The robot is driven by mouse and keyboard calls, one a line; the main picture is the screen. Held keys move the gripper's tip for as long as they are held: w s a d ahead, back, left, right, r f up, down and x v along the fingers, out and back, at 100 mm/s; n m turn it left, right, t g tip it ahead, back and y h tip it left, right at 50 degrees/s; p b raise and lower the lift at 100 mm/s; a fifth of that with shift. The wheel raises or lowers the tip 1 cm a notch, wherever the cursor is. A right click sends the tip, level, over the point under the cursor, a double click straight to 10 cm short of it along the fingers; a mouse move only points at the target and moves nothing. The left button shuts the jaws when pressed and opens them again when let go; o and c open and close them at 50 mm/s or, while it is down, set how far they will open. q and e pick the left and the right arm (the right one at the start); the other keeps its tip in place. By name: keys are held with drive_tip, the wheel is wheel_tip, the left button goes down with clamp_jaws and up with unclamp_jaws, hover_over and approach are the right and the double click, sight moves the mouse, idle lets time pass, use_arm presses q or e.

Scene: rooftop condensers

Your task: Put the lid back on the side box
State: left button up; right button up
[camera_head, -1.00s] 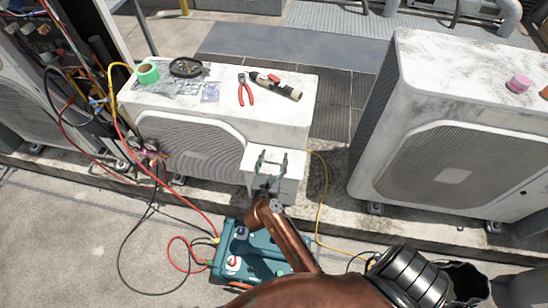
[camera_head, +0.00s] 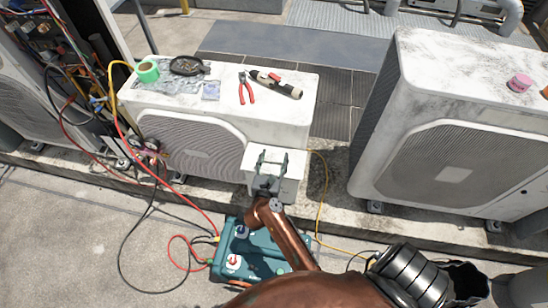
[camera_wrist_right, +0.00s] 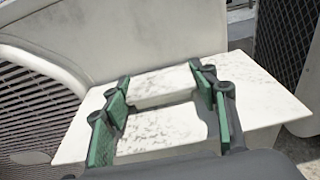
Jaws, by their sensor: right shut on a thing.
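The side box (camera_head: 291,192) is a small white box on the front right of the middle condenser unit. Its white lid (camera_head: 296,170) lies level over the top of the box, and I cannot tell whether its edges sit fully down. My right gripper (camera_head: 271,156) is at the lid, its two fingers shut on a raised white part in the middle. In the right wrist view, the green-padded fingers (camera_wrist_right: 160,92) stand on both sides of that part, and the lid (camera_wrist_right: 82,135) spreads out around them. The box below is mostly hidden there. My left gripper is not in view.
The middle condenser (camera_head: 225,120) carries green tape (camera_head: 147,70), a dark dish (camera_head: 189,66), red pliers (camera_head: 246,88) and a cylindrical tool (camera_head: 276,85). A teal machine (camera_head: 262,262) with hoses stands on the ground in front. Another condenser (camera_head: 455,150) stands at right.

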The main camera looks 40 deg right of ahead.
idle(0.4)
drive_tip(key=o, duration=1.5)
drive_tip(key=shift+f, duration=0.1)
drive_tip(key=shift+c, duration=0.2)
